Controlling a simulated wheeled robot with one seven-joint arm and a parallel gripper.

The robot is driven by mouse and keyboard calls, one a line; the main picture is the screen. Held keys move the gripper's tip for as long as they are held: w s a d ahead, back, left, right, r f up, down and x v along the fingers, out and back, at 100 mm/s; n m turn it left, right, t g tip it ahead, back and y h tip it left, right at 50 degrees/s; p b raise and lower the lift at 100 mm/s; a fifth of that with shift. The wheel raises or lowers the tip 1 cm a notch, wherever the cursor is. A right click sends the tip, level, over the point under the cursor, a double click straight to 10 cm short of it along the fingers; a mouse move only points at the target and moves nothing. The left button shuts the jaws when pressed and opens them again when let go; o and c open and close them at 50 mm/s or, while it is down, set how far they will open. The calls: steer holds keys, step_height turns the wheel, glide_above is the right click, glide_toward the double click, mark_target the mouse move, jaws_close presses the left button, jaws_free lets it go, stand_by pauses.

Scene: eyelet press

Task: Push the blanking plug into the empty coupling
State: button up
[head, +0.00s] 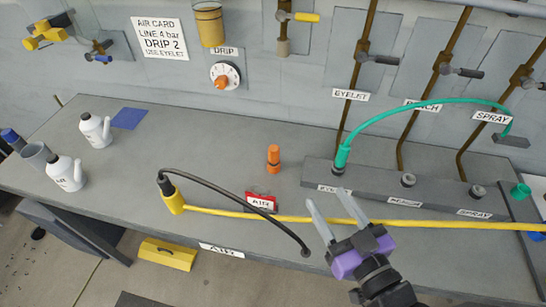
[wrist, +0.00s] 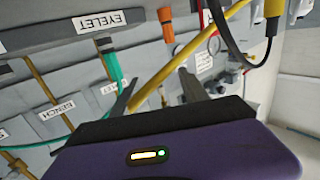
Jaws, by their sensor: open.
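An orange plug-like piece (head: 273,158), probably the blanking plug, stands upright on the bench behind the red AIR tag; it also shows in the wrist view (wrist: 167,25). The coupling block (head: 375,190) is to its right. Its EYELET coupling (head: 338,167) has a green hose on it. The middle coupling (head: 407,180) and the SPRAY coupling (head: 477,191) show no hose; I cannot tell if either holds a plug. My gripper (head: 326,205) is open and empty, in front of the block's left part and apart from the orange piece. Its fingers also show in the wrist view (wrist: 158,82).
A yellow hose (head: 400,223) crosses the bench front. A black cable (head: 245,200) arches beside the red AIR tag (head: 261,202). The green hose (head: 420,106) arches above the block. White bottles (head: 66,173) stand at left. Bare bench lies left of the orange piece.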

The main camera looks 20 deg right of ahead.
steer(key=g+y, duration=0.1)
glide_toward(277, 155)
step_height(277, 155, up, 4)
steer(key=w+d, duration=0.2)
steer(key=d, duration=0.1)
steer(key=w+a+f+n+g+y, duration=0.1)
steer(key=w+a+f+n+g+b, duration=0.1)
steer(key=f, duration=0.1)
steer(key=shift+w+f+g+y, duration=0.1)
steer(key=shift+f+g+y, duration=0.1)
steer(key=shift+g+y, duration=0.2)
steer(key=shift+w+a+f, duration=0.1)
steer(key=shift+w+f, duration=0.1)
steer(key=shift+f, duration=0.05)
steer(key=x, duration=0.2)
steer(key=p+x, duration=0.1)
steer(key=x, duration=0.2)
steer(key=shift+w+a+r, duration=0.1)
steer(key=shift+w+a, duration=0.1)
steer(key=shift+w, duration=0.25)
steer(key=shift+w+f+p, duration=0.3)
steer(key=shift+w+f, duration=0.05)
steer(key=shift+w, duration=0.25)
steer(key=shift+c, duration=0.2)
jaws_close()
